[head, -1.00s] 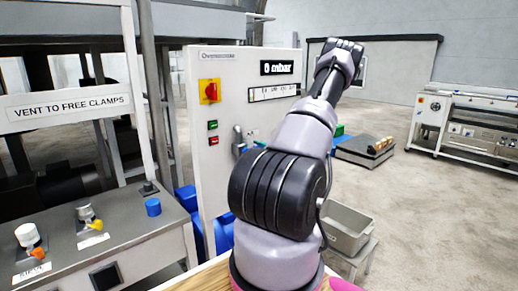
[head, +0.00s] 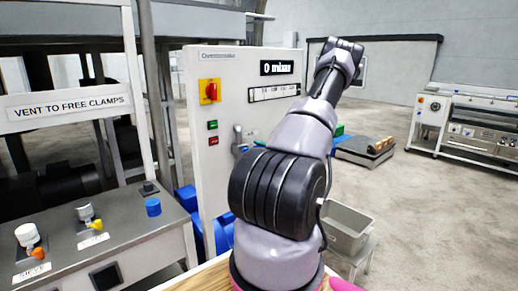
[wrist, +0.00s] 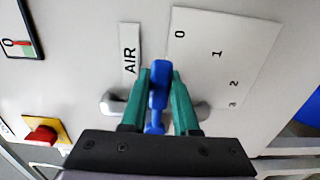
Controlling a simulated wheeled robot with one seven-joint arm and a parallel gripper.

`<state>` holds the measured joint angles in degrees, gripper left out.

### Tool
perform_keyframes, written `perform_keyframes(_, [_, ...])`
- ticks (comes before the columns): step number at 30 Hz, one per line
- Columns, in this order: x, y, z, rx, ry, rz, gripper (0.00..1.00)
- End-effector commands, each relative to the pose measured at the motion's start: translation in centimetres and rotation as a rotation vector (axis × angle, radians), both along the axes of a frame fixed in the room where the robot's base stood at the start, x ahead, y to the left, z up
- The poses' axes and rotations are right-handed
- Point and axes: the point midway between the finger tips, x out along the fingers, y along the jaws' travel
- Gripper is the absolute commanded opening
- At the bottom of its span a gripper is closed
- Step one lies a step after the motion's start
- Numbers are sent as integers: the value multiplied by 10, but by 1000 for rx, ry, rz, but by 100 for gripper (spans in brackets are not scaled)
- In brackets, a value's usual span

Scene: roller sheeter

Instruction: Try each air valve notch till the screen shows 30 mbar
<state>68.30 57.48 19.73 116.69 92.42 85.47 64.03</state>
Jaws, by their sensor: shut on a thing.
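The air valve's blue handle (wrist: 158,88) stands between the green fingers of my gripper (wrist: 160,84) in the wrist view. My gripper is shut on it, and the handle's tip points toward the top of the picture. A white notch plate (wrist: 240,45) marked 0, 1, 2 and 3 lies to the right, with the 0 nearest the handle's tip. An AIR label (wrist: 129,60) is to the left. Grey pipe ends show on both sides of the fingers. In the head view the screen (head: 278,67) reads 0 mbar. My arm mostly hides the valve and gripper there.
The cabinet (head: 225,75) carries a red and yellow rotary switch (head: 209,91), a green button (head: 212,125) and a red button (head: 213,141). A bench with small valves (head: 120,250) stands at the left. A grey bin (head: 347,228) is right of my arm.

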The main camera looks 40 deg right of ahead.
Motion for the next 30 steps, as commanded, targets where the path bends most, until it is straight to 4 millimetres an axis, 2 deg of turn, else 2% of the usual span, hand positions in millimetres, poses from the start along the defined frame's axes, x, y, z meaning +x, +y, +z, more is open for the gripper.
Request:
perform_keyframes(17, [-1, 0, -6, 54, 8, 1, 0])
perform_keyframes(30, [-1, 6, -31, 392, 35, 1, 0])
